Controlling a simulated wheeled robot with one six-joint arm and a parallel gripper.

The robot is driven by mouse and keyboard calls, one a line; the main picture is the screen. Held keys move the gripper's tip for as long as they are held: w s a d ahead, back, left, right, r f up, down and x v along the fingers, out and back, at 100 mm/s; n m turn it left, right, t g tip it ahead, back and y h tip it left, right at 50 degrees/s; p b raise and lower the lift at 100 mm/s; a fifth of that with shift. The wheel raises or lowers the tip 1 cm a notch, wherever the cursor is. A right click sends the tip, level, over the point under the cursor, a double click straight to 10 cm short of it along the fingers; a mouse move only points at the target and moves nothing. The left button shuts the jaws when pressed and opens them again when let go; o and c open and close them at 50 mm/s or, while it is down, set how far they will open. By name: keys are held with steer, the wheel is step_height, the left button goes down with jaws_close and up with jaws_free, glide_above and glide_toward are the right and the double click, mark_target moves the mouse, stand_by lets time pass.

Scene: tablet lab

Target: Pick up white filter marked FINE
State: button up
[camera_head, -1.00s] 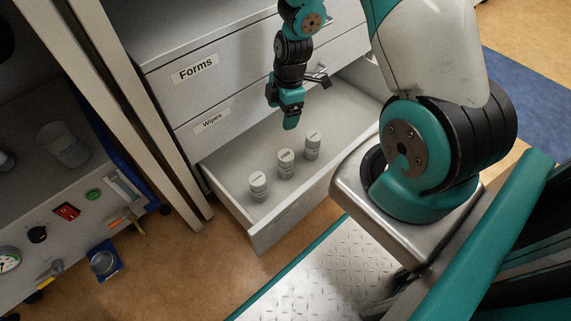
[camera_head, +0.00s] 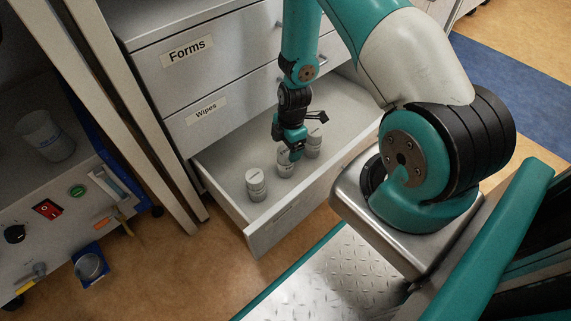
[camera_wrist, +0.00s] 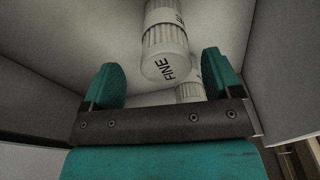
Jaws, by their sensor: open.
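Three white ribbed filters stand upright in the open drawer: left filter (camera_head: 256,186), middle filter (camera_head: 285,169) and right filter (camera_head: 315,148). Their markings are too small to read in the head view. In the wrist view, the white filter marked FINE (camera_wrist: 168,58) shows its lettered end between my two teal fingers. My gripper (camera_wrist: 163,80) is open, with a gap on each side of that filter. In the head view, my gripper (camera_head: 296,150) is just above the middle filter and hides part of it. Another white filter (camera_wrist: 190,93) shows partly behind the FINE one.
The drawer (camera_head: 225,190) has walls around the filters, with free floor toward its back right. Closed drawers labelled Forms (camera_head: 187,50) and Wipes (camera_head: 205,111) are above. A bench with a red switch (camera_head: 47,209) is at the left.

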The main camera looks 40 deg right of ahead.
mark_target(285, 162)
steer(key=f+b, duration=0.1)
steer(key=f, duration=0.1)
steer(key=a+f+b, duration=0.1)
steer(key=f+b, duration=0.1)
steer(key=f, duration=0.1)
steer(key=shift+s, duration=0.2)
steer(key=shift+r, duration=0.1)
steer(key=c, duration=1.1)
steer(key=shift+o, duration=0.2)
